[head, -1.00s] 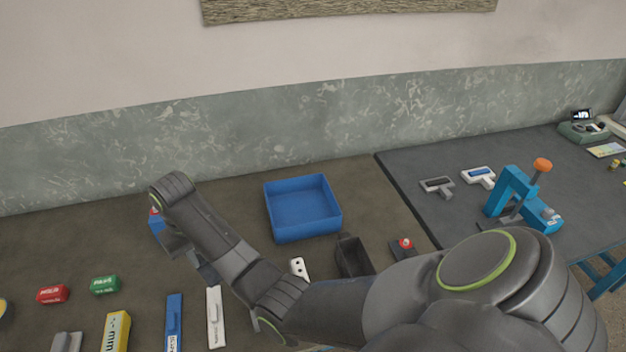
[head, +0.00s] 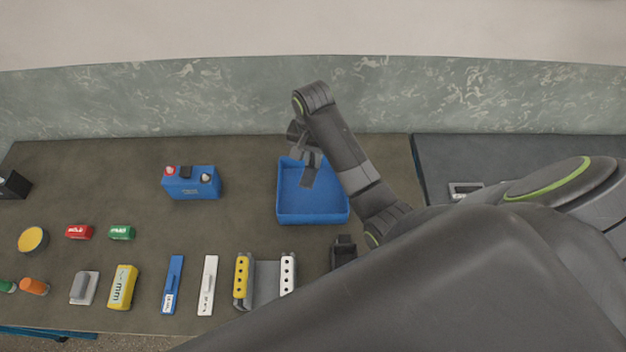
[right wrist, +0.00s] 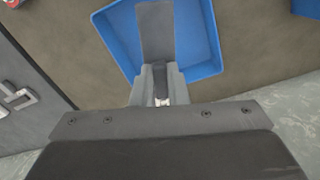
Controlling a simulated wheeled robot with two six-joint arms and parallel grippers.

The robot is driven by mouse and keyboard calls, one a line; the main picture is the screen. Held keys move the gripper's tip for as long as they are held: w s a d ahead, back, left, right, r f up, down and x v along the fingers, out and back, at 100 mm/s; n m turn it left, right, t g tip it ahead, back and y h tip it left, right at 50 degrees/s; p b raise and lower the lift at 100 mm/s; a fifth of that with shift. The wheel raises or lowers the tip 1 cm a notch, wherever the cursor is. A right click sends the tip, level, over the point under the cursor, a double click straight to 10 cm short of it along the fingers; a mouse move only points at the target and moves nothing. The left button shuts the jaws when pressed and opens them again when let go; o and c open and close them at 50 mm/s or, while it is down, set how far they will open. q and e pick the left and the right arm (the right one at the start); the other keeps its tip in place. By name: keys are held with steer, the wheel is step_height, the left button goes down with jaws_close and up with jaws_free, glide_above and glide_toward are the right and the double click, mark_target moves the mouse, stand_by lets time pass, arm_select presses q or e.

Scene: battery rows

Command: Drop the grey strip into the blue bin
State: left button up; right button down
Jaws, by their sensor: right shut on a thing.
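The blue bin (head: 325,207) is an open, shallow square box at the back of the brown table. My right gripper (head: 307,157) is over the bin's back part. It is shut on the grey strip (head: 310,177), a flat grey piece. In the right wrist view the strip (right wrist: 155,28) sticks out from the jaws (right wrist: 160,88) over the inside of the bin (right wrist: 205,40). The strip looks apart from the bin floor, but its exact height is hard to tell. My left gripper is out of view.
A blue battery-like block (head: 190,183) stands left of the bin. Yellow, blue and white pieces lie along the front, with a grey holder (head: 266,283) between perforated bars. A dark small box (head: 343,252) is close in front of the bin. The wall is behind.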

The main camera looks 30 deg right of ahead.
steer(key=shift+s+d+r, duration=0.3)
steer(key=shift+r, duration=0.05)
steer(key=shift+d+f+m, duration=0.1)
steer(key=shift+d+m, duration=0.05)
steer(key=shift+m, duration=0.15)
steer(key=shift+d+f, duration=0.1)
steer(key=shift+f, duration=0.25)
step_height(320, 180, down, 4)
steer(key=shift+r, duration=0.15)
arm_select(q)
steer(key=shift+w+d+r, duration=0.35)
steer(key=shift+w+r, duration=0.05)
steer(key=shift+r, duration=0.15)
arm_select(e)
steer(key=shift+f, duration=0.85)
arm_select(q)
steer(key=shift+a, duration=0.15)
arm_select(e)
steer(key=c, duration=1.3)
jaws_free()
steer(key=shift+c, duration=0.2)
